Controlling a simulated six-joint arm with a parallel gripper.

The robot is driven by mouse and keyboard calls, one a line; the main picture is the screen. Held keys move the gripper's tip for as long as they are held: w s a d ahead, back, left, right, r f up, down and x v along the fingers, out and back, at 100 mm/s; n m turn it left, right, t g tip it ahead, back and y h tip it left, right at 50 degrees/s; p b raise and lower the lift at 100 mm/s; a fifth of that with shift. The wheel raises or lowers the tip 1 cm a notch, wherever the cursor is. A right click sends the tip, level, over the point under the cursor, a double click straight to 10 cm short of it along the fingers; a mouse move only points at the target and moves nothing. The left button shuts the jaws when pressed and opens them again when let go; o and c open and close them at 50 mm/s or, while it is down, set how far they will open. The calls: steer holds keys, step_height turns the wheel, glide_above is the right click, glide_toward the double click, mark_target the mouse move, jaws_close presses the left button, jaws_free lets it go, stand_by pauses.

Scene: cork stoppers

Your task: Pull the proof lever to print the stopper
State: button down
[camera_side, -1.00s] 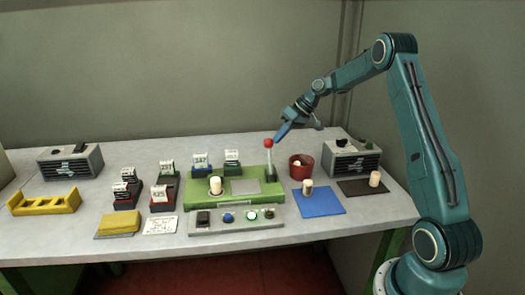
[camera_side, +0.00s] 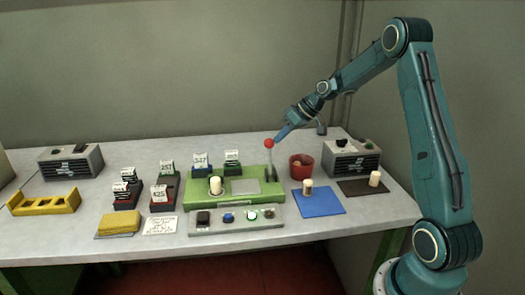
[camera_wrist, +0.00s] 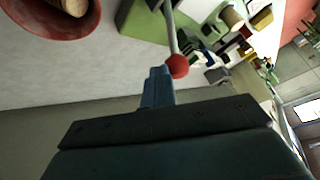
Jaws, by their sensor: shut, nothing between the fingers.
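The proof lever (camera_side: 270,160) is a grey rod with a red ball knob, standing nearly upright on the right part of the green press (camera_side: 198,204). A cork stopper (camera_side: 215,186) stands on the left part of the press, beside a grey plate (camera_side: 245,187). My gripper (camera_side: 279,136) is shut and empty, its blue fingertips right at the red knob. In the wrist view the fingertips (camera_wrist: 158,74) are close beside the red knob (camera_wrist: 177,66); I cannot tell whether they touch it.
A grey button panel (camera_side: 236,227) lies in front of the press. A red cup (camera_side: 301,166), a blue mat (camera_side: 325,206) with a cork, and a dark mat (camera_side: 352,189) with a cork are to the right. Card-bearing stamp blocks and a yellow rack (camera_side: 45,202) are to the left.

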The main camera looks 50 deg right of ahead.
steer(key=s+a+n+t+h, duration=0.2)
steer(key=s+a+t, duration=0.1)
steer(key=s+a, duration=0.3)
steer(key=shift+a+f+t+h, duration=0.15)
steer(key=shift+t+h, duration=0.15)
stand_by(0.9)
steer(key=shift+r, duration=0.9)
steer(key=shift+d, duration=0.2)
